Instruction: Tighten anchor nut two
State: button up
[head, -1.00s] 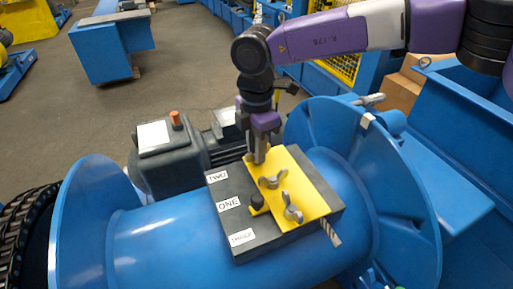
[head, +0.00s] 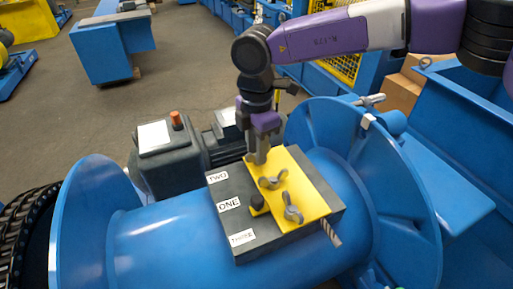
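A yellow plate (head: 305,186) lies on a dark grey block (head: 276,241) on top of the blue drum. Labels TWO (head: 218,177), ONE (head: 229,205) and THREE (head: 242,237) run along the block's left edge. Two grey wing nuts show on the plate: the middle one (head: 273,181) level with ONE, and the near one (head: 292,213) level with THREE. My gripper (head: 257,158) points down at the plate's far end, level with TWO. Its fingers look close together and hide anchor nut two, so I cannot see whether they grip it.
A black knob (head: 257,202) stands at the plate's left edge, and a cable end (head: 331,233) sticks out at the near right. The blue drum flange (head: 386,190) rises close on the right. A grey motor (head: 172,160) stands behind left.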

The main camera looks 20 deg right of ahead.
jog(key=shift+r, duration=3.95)
